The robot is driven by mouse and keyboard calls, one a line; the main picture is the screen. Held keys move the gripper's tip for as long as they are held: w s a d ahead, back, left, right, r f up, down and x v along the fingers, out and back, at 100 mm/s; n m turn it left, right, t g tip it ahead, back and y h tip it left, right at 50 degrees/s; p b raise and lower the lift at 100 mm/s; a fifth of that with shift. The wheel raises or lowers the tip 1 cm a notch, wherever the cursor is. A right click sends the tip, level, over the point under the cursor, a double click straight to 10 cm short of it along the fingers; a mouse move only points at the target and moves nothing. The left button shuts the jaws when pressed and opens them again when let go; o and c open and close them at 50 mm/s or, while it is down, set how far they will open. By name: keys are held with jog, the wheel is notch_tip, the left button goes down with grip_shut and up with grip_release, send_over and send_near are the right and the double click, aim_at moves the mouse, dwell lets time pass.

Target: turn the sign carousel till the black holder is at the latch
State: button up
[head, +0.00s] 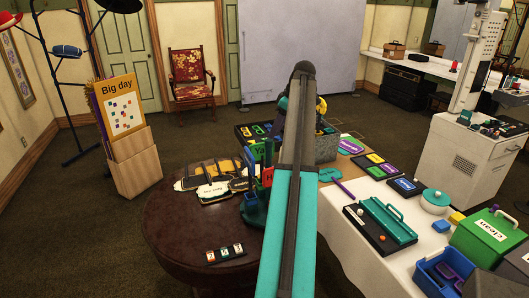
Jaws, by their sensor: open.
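The sign carousel (253,208) appears to be the dark green stand near the right edge of the round brown table (180,225). Its upright coloured parts include a blue one (249,163) and a red one (267,177). My arm crosses in front of its right side. I cannot make out the black holder or the latch, nor which holder is at the latch. My gripper is not visible; the arm bends down behind its own teal and grey link, which hides the end.
Several black-edged signs (213,191) lie left of the carousel. A small block with three tags (225,253) lies at the table's front. Right of my arm, a white-clothed table (345,240) holds a teal-and-black tray (381,226). A grey bin (327,149) stands behind.

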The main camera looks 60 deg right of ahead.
jog(key=p+x, duration=0.3)
jog(key=x, duration=0.9)
jog(key=shift+f, duration=0.3)
jog(key=shift+w, duration=0.1)
jog(key=shift+a, duration=0.1)
grip_shut()
